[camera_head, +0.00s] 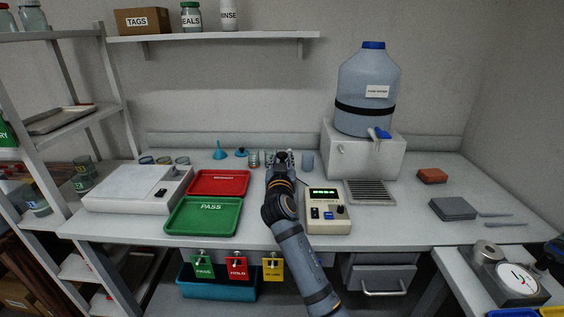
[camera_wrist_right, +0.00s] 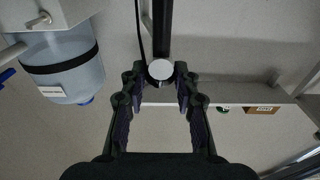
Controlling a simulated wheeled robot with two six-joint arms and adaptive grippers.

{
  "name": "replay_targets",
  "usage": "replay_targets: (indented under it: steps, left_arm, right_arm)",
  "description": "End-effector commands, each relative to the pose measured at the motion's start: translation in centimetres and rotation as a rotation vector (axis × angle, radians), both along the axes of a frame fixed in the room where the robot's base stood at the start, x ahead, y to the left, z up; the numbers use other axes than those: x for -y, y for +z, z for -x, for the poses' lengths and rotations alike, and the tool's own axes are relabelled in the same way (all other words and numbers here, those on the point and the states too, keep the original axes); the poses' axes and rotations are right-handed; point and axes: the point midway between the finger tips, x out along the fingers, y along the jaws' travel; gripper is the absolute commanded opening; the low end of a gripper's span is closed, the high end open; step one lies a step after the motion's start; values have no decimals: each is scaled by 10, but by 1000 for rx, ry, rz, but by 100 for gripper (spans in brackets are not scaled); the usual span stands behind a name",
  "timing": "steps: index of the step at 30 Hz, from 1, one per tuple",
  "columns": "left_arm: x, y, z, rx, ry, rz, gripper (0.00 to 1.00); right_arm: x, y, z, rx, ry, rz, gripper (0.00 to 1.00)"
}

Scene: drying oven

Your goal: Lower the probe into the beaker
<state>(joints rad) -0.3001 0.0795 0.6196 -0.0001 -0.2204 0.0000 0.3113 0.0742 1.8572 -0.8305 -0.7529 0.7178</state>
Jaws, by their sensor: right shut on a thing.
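My right gripper (camera_head: 281,158) is at the back middle of the bench in the head view. In the right wrist view its fingertips (camera_wrist_right: 160,74) are closed around the probe, seen as a pale round end (camera_wrist_right: 160,69) with a dark shaft beyond it. The probe's tip is hidden in both views. A blue-grey cylindrical vessel (camera_head: 307,160) stands just right of the gripper and a small glass vessel (camera_head: 254,159) just left; I cannot tell which is the beaker, or whether another is hidden behind the gripper. My left gripper is not in view.
A meter with a green display (camera_head: 325,192) stands right of my forearm. Red (camera_head: 219,173) and green (camera_head: 204,230) trays lie to the left. A large water jug (camera_head: 368,75) sits on a white stand (camera_head: 340,150) at the right. A wall shelf (camera_head: 220,37) hangs above.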

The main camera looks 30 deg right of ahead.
Motion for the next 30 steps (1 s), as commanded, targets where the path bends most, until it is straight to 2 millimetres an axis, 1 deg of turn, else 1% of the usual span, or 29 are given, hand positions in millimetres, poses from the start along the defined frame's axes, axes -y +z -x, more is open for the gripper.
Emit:
replay_targets:
  steps: [1, 5, 6, 10, 11, 20, 23, 30]
  left_arm:
    - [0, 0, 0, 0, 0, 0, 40]
    - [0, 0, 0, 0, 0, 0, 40]
    - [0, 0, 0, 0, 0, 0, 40]
    - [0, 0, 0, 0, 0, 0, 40]
    - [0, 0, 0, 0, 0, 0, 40]
    - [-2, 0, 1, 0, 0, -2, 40]
    - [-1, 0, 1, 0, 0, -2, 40]
    - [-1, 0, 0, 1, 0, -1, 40]
  right_arm:
    - [0, -3, 0, -5, 0, -3, 0]
    - [0, -4, 0, -8, 0, -5, 0]
    - [0, -5, 0, -9, -1, -4, 33]
    - [0, -5, 0, -9, -1, -4, 51]
    - [0, -4, 0, -8, -1, -4, 53]
    - [-1, -4, 2, -7, 0, -4, 53]
    - [-8, -5, 12, -7, 1, -6, 53]
    - [-32, -8, 50, -7, 1, -9, 53]
